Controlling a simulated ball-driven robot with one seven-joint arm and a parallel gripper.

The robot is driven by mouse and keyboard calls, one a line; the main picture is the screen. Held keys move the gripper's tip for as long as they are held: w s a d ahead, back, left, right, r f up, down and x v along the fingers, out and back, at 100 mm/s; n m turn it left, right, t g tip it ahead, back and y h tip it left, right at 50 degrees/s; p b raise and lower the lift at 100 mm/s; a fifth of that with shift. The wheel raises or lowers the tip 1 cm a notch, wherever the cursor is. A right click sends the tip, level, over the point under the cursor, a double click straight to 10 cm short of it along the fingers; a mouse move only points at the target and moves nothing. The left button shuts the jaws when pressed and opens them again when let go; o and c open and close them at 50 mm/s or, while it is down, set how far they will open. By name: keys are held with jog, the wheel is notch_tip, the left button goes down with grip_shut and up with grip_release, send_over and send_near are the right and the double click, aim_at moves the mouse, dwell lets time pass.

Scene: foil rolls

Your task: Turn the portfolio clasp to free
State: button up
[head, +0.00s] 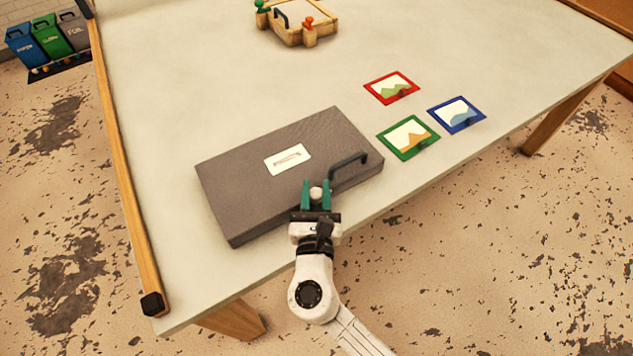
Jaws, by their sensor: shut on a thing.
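The grey portfolio (240,180) lies flat and closed on the table near its front edge, with a white label (288,159) on top and a dark handle (349,165) at its front right. My gripper (316,190) is at the portfolio's front edge, left of the handle. Its green fingers are shut on a small pale rounded piece (316,193), which appears to be the clasp. The fingers hide most of it, so I cannot tell which way it is turned.
Red (391,88), green (408,137) and blue (457,115) framed pictures lie right of the portfolio. A wooden rail (125,170) runs along the left edge. The table's middle is clear.

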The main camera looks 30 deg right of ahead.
jog(key=shift+r+m+g+h+p, duration=0.1)
jog(key=shift+m+g+h+p, duration=0.4)
jog(key=shift+m+g+h, duration=0.85)
jog(key=shift+d+h, duration=0.1)
jog(key=shift+h, duration=0.25)
jog(key=o, duration=0.9)
jog(key=shift+o, duration=0.2)
jog(key=shift+s+a, duration=0.3)
jog(key=shift+a, duration=0.05)
jog(key=b+v, duration=0.1)
jog(key=v, duration=0.9)
